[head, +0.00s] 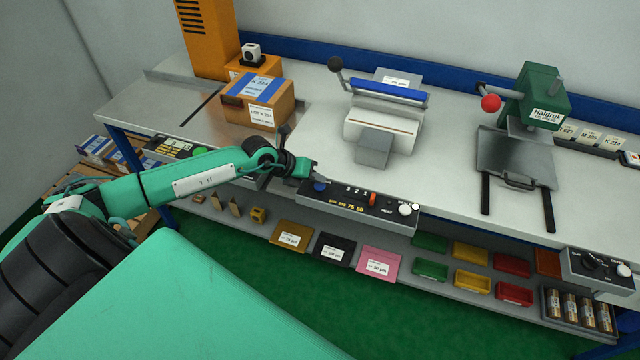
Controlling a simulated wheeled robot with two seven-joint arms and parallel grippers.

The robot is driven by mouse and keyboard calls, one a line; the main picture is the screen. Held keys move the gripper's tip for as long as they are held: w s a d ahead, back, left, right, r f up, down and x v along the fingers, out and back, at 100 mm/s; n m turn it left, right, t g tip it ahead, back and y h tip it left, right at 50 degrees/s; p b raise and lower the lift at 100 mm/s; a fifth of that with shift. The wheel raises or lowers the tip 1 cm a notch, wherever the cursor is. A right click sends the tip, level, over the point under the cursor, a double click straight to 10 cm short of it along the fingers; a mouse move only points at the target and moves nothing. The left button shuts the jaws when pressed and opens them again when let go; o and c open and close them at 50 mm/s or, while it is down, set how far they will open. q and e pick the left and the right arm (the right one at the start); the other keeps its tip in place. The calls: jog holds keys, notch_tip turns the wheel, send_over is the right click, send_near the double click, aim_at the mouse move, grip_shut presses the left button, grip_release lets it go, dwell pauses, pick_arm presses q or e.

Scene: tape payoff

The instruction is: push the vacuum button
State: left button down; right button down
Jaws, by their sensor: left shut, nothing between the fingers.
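A black control panel (345,207) runs along the front edge of the bench. It carries a blue button (320,187) at its left end, an orange switch (373,198) and a white knob (405,209). Its small lettering is too small to read fully, so I cannot tell which control is marked vacuum. My left gripper (322,178) is shut and empty, with its tips just above and behind the blue button. I cannot tell whether they touch it. A second panel with a green button (199,152) is at the left, behind my left arm. My right gripper is out of view.
A taped cardboard box (258,100) stands behind my left gripper. A white sealer with a blue bar (385,115) and a green press (540,95) stand farther right. Coloured bins (472,254) and sheets sit on the lower shelf. A third panel (597,268) is at far right.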

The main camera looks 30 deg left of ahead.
aim_at(316, 186)
pick_arm(q)
jog(key=shift+f, duration=0.65)
dwell(0.4)
jog(key=shift+r+p, duration=0.4)
jog(key=shift+r, duration=0.35)
notch_tip(316, 186, up, 6)
jog(key=p, duration=0.4)
jog(key=shift+p, duration=0.4)
